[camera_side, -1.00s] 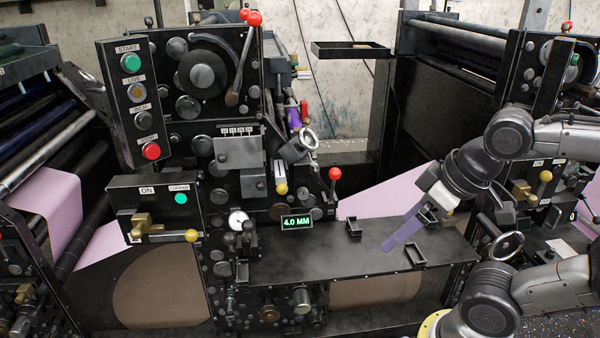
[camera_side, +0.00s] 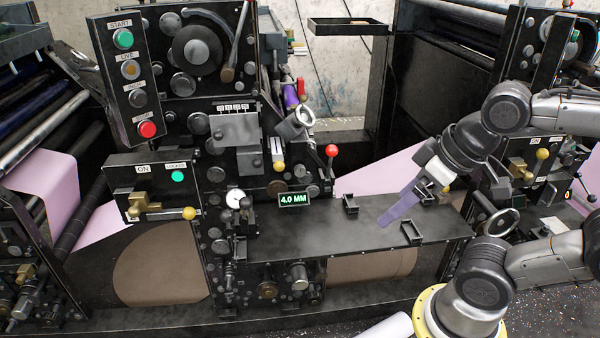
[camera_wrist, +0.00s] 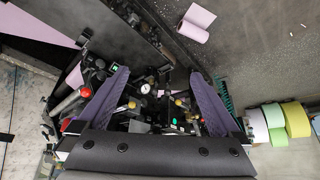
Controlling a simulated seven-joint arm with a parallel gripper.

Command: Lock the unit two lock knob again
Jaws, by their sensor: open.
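A panel (camera_side: 115,176) marked ON and LOCKED, with a lit green lamp (camera_side: 177,176), is at the left of the middle press unit. Below its labels is a brass lock with a yellow knob (camera_side: 189,213). A similar ON panel with a yellow knob (camera_side: 542,154) is at the far right. I cannot read which is unit two. My gripper (camera_side: 384,222) is over the dark bench, well right of the left panel and apart from both knobs. In the wrist view, my gripper (camera_wrist: 160,72) has its purple fingers spread and empty. Yellow knobs (camera_wrist: 132,104) (camera_wrist: 179,102) show beyond them.
A red-knobbed lever (camera_side: 331,151), a 4.0 MM display (camera_side: 293,199) and a dial (camera_side: 235,198) stand between my gripper and the left panel. Small black brackets (camera_side: 411,232) rise from the bench (camera_side: 330,228). Coloured rolls (camera_wrist: 296,118) lie right in the wrist view.

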